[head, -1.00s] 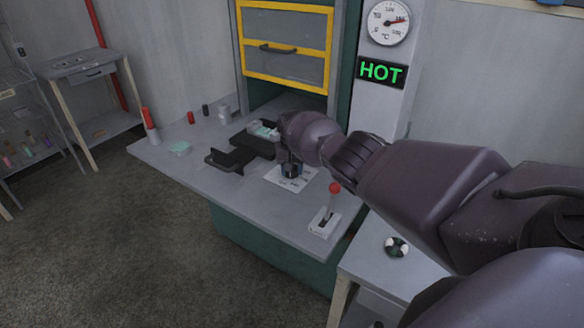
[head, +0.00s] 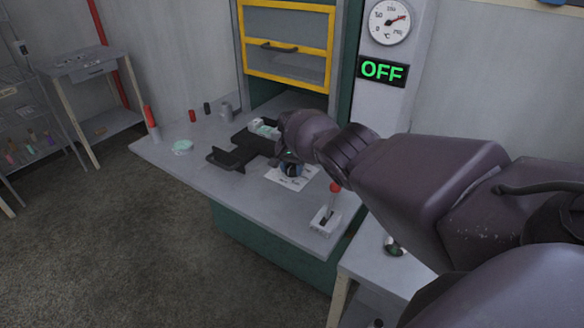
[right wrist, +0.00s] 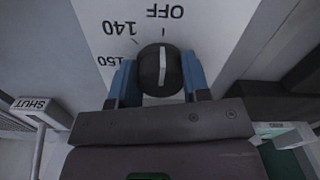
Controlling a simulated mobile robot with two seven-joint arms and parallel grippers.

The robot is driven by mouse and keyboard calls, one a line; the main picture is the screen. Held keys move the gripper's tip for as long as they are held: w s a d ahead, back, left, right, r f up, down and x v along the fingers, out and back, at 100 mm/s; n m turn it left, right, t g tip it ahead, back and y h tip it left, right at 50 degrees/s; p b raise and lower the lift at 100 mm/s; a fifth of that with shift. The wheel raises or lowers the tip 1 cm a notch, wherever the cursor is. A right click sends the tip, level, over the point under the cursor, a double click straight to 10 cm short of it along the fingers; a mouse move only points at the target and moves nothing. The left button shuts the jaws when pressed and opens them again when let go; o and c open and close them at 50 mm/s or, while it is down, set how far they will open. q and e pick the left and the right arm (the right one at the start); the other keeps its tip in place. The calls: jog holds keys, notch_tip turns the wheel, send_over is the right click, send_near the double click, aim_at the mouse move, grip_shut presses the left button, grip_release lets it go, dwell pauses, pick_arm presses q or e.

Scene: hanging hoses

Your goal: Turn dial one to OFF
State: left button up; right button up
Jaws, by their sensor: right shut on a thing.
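The dial is a black round knob (right wrist: 160,74) with a white pointer line, on a white plate (right wrist: 100,25) printed 150, 140 and OFF. In the right wrist view, where the print is upside down, the pointer lines up closely with the tick at OFF. My right gripper (head: 290,166) is over the plate on the bench; its blue fingers (right wrist: 160,82) are shut on the knob, one each side. The sign on the post (head: 382,70) reads OFF in green. My left gripper is not in view.
A red-knobbed lever (head: 335,188) stands in a white base on the bench near its right front edge. A black fixture (head: 232,158) is left of the gripper. A yellow-framed hatch (head: 287,40) is behind. A gauge (head: 389,21) sits above the sign.

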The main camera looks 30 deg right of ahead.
aim_at(292, 166)
jog(key=o, duration=0.9)
jog(key=shift+r+p, duration=0.3)
jog(key=shift+r, duration=0.2)
notch_tip(292, 166, up, 8)
jog(key=p, duration=0.4)
jog(key=shift+r+p, duration=0.15)
jog(key=shift+p, duration=0.2)
jog(key=shift+r, duration=0.75)
jog(key=shift+w, duration=0.1)
